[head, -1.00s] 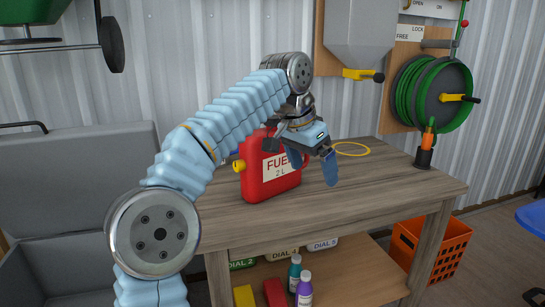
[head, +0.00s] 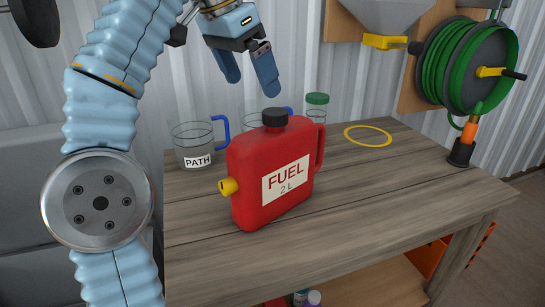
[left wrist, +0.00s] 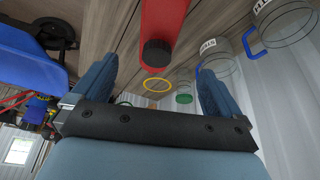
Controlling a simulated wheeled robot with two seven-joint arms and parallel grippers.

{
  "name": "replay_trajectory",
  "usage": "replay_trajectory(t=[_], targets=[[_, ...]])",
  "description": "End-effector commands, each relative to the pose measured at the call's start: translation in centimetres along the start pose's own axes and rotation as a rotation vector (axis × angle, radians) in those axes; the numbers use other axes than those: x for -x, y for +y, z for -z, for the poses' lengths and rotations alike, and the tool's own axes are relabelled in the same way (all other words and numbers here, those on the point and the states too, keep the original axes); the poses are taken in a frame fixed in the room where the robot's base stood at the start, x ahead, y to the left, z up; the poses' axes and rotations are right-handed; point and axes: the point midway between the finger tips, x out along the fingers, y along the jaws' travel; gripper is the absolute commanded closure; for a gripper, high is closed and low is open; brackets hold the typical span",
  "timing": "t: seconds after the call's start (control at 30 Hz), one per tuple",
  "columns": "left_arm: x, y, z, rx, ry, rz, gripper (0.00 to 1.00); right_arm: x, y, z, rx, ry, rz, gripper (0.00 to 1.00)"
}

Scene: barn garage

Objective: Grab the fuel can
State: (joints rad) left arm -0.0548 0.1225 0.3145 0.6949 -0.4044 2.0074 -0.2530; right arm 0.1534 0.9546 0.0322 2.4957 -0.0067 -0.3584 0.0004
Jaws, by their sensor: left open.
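The red fuel can (head: 262,180) stands upright on the wooden table, with a black cap on top, a yellow spout at its left and a handle at its right. Its label reads "FUEL 2 L". My left gripper (head: 247,72) is open and empty, above and slightly behind the can, apart from it. In the left wrist view the can (left wrist: 163,25) shows with its black cap beyond the open fingers (left wrist: 157,92). My right gripper is not in view.
A clear jug marked PATH (head: 193,143) with a blue handle stands left of the can. Another jug and a green-lidded jar (head: 316,108) stand behind it. A yellow ring (head: 368,136) lies on the table (head: 400,200). An orange-and-black tool (head: 464,143) stands at the right edge. The table's front right is clear.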

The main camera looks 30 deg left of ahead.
Motion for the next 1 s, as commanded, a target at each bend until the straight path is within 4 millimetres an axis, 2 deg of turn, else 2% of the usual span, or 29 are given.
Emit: replay_trajectory(t=[0.17,0.4,0.5,0.7,1.0], targets=[[-1.4,-0.1,-0.1,0.001,-0.004,0.002,0.0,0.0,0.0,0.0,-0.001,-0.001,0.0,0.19],[-5.8,0.0,-0.2,0.002,-0.006,0.001,0.0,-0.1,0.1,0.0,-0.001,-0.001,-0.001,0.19],[-7.7,0.1,-0.2,0.001,-0.003,-0.001,0.0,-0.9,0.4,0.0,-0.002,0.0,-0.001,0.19],[-9.2,0.1,-0.1,0.001,-0.003,-0.001,0.0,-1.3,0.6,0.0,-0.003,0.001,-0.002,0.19],[-13.5,0.2,0.0,0.001,-0.003,0.0,0.0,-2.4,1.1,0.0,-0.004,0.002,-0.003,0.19]])
